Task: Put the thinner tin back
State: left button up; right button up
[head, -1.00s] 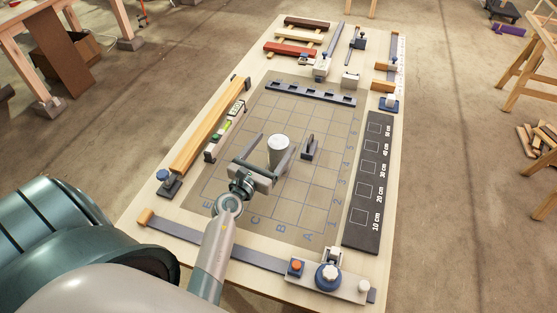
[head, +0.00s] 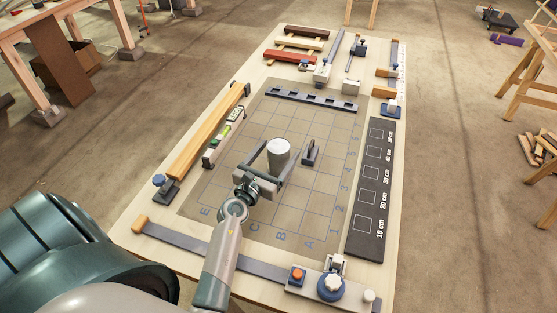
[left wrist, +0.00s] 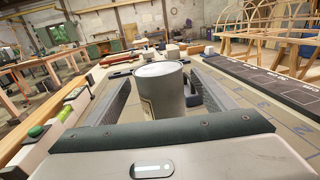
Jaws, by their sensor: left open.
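The tin (head: 279,149) is a pale grey upright cylinder standing on the gridded mat (head: 230,185). My left gripper (head: 279,152) is open, with one finger on each side of the tin. In the left wrist view the tin (left wrist: 160,85) stands between the two dark fingers, with a label partly showing at its left side. A gap shows beside it there, so it is not clamped. Its base is hidden behind the gripper body. My right gripper is not in view.
A dark upright block (head: 310,152) stands close right of the fingers. A slotted dark rail (head: 310,98) lies behind. A black board with squares marked in cm (head: 371,190) lies right, a wooden bar (head: 208,132) and a level (head: 222,138) left. The front mat is clear.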

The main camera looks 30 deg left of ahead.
aim_at(284, 143)
pick_arm(q)
jog(key=shift+w+a+b, duration=0.2)
jog(key=shift+w+b, duration=0.25)
jog(key=shift+w, duration=2.05)
jog(key=c, duration=1.6)
jog(key=shift+r, duration=0.2)
